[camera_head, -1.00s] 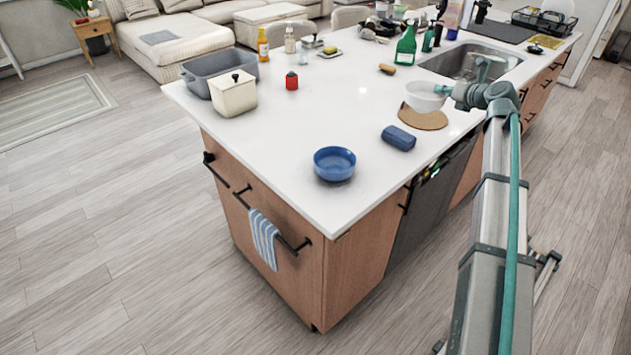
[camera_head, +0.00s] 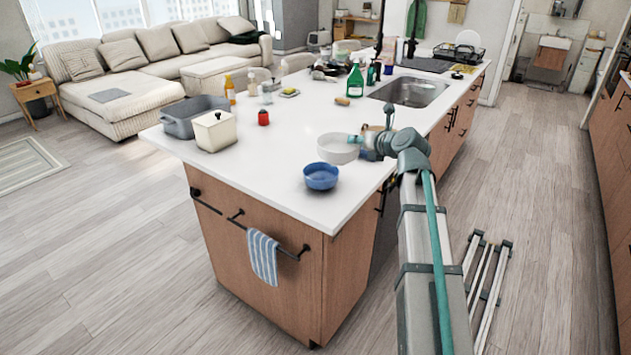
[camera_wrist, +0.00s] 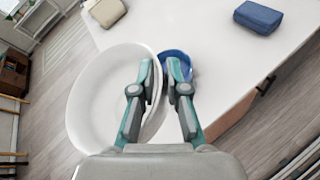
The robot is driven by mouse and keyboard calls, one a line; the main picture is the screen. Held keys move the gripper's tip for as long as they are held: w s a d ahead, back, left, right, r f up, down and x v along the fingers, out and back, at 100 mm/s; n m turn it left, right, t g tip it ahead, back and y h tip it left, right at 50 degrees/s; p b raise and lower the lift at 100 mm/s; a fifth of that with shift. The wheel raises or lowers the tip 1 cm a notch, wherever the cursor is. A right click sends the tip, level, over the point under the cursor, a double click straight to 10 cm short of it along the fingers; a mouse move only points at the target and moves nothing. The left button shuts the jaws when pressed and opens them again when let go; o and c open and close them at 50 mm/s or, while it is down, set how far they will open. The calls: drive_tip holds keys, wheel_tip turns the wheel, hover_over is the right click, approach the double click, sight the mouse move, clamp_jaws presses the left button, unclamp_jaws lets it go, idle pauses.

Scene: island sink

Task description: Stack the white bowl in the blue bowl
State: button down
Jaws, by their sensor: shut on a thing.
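The white bowl (camera_head: 337,150) is held up by its rim, roughly level, in my gripper (camera_head: 358,143). In the wrist view, the fingers (camera_wrist: 161,75) are closed on the near rim of the white bowl (camera_wrist: 95,95), which hangs to their left. The blue bowl (camera_head: 321,178) stands upright on the white counter near its front corner. In the head view, the white bowl appears just above and slightly right of it. In the wrist view, the blue bowl (camera_wrist: 182,57) shows behind the fingers, partly hidden by them and the white bowl.
A sink (camera_head: 410,92) is further back. A blue block-shaped item (camera_wrist: 258,17) lies on the counter in the wrist view. Counter around the blue bowl is clear.

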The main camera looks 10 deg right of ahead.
drive_tip(key=w+f+p, duration=0.1)
drive_tip(key=w+f, duration=0.1)
drive_tip(key=w, duration=0.2)
drive_tip(key=w+a+f, duration=0.1)
drive_tip(key=w+f, duration=0.2)
drive_tip(key=w, duration=0.1)
drive_tip(key=w+a+f+p, duration=0.1)
drive_tip(key=w+f, duration=0.2)
drive_tip(key=w, duration=0.1)
drive_tip(key=shift+w+a+f+p, duration=0.2)
drive_tip(key=shift+w+a+p, duration=0.05)
drive_tip(key=shift+p, duration=0.05)
drive_tip(key=shift+w+f, duration=0.4)
drive_tip(key=shift+f, duration=0.2)
drive_tip(key=shift+w+a+f+p, duration=0.1)
drive_tip(key=shift+f+p, duration=0.45)
drive_tip(key=shift+f, duration=1.15)
drive_tip(key=shift+f, duration=0.55)
drive_tip(key=c, duration=1.2)
unclamp_jaws()
drive_tip(key=shift+r, duration=0.1)
